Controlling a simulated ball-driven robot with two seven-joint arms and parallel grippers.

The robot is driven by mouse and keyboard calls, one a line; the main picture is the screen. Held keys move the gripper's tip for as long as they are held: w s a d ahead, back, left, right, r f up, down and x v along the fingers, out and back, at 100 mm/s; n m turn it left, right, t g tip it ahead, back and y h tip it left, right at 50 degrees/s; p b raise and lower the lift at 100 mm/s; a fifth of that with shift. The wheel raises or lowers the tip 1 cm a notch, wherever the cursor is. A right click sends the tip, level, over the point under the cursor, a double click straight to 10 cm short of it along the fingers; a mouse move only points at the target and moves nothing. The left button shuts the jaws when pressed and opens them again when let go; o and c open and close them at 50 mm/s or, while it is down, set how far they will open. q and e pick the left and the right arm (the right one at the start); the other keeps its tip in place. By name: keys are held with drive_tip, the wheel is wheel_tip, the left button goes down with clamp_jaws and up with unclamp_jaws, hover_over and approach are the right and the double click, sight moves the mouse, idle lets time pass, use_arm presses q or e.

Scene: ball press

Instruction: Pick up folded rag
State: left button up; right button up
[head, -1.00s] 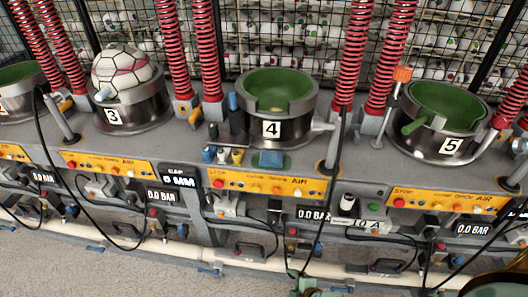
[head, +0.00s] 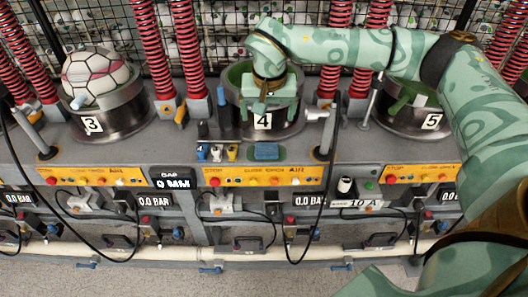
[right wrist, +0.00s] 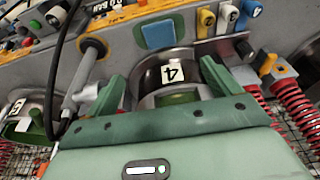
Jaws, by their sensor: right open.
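The folded rag is a small blue folded cloth (head: 266,152) lying flat on a green pad on the grey bench, in front of press pot 4 (head: 262,132). It also shows in the right wrist view (right wrist: 158,36), beyond the fingertips. My right gripper (head: 268,104) is over pot 4, behind the rag and apart from it. Its two fingers (right wrist: 162,72) are open with nothing held between them, and they partly cover the pot. My left gripper is not in view.
Pot 3 holds a ball (head: 95,72). A yellow control panel (head: 262,176) runs along the front.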

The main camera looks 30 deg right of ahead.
drive_tip(key=b, duration=0.3)
hover_over(267, 148)
drive_tip(key=s, duration=0.1)
drive_tip(key=f, duration=1)
drive_tip(key=shift+s+a+f, duration=0.15)
drive_tip(key=shift+s+a, duration=0.05)
drive_tip(key=shift+a, duration=0.2)
drive_tip(key=b+x, duration=0.1)
drive_tip(key=x, duration=0.4)
drive_tip(key=shift+s+a+f, duration=0.1)
drive_tip(key=shift+a+f, duration=0.05)
drive_tip(key=shift+f, duration=0.1)
drive_tip(key=shift+r, duration=0.1)
drive_tip(key=shift+c, duration=0.9)
drive_tip(key=c, duration=0.9)
